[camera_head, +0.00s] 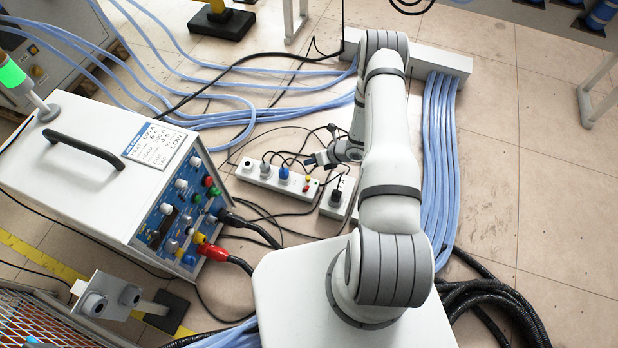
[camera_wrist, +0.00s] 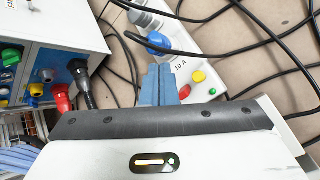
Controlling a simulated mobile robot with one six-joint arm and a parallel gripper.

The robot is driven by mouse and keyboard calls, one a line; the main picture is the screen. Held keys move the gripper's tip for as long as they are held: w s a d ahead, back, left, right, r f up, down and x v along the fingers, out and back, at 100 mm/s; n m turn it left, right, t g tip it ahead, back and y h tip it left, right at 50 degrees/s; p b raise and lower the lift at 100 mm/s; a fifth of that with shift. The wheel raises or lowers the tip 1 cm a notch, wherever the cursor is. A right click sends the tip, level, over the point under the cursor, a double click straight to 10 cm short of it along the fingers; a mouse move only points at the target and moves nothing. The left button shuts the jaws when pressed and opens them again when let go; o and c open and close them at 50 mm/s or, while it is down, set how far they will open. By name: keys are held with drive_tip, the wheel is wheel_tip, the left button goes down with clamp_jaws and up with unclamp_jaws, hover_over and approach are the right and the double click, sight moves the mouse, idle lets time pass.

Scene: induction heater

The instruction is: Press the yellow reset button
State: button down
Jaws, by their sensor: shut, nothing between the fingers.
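The yellow button (camera_wrist: 199,76) sits on the end of a white power strip (camera_head: 258,180), beside a red button (camera_wrist: 184,91) and a small green light (camera_wrist: 212,91). In the head view the yellow button (camera_head: 309,180) is tiny. My gripper (camera_wrist: 157,69) is shut and empty, its blue-grey fingers together over the strip; the fingertips lie left of the yellow button in the wrist view. The gripper also shows in the head view (camera_head: 310,161), just above the strip's button end. The height of the fingertips over the strip cannot be told.
A blue plug (camera_wrist: 158,44) stands in the strip, and black cables cross around it. A second socket block (camera_head: 337,198) lies to the right. The white heater unit (camera_head: 75,175) with red and black connectors stands left. Blue hoses (camera_head: 440,150) run on the right.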

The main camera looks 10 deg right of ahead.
sight(307, 177)
wheel_tip(307, 177, down, 8)
drive_tip(key=b, duration=0.5)
drive_tip(key=shift+f, duration=0.25)
idle(1.6)
drive_tip(key=shift+f+b, duration=0.4)
drive_tip(key=shift+b, duration=0.3)
drive_tip(key=shift+f+b, duration=0.75)
drive_tip(key=shift+f, duration=0.15)
idle(0.6)
drive_tip(key=shift+r, duration=0.1)
drive_tip(key=shift+r+p, duration=0.9)
drive_tip(key=shift+r, duration=0.35)
drive_tip(key=shift+r+p, duration=1.55)
drive_tip(key=shift+r, duration=0.95)
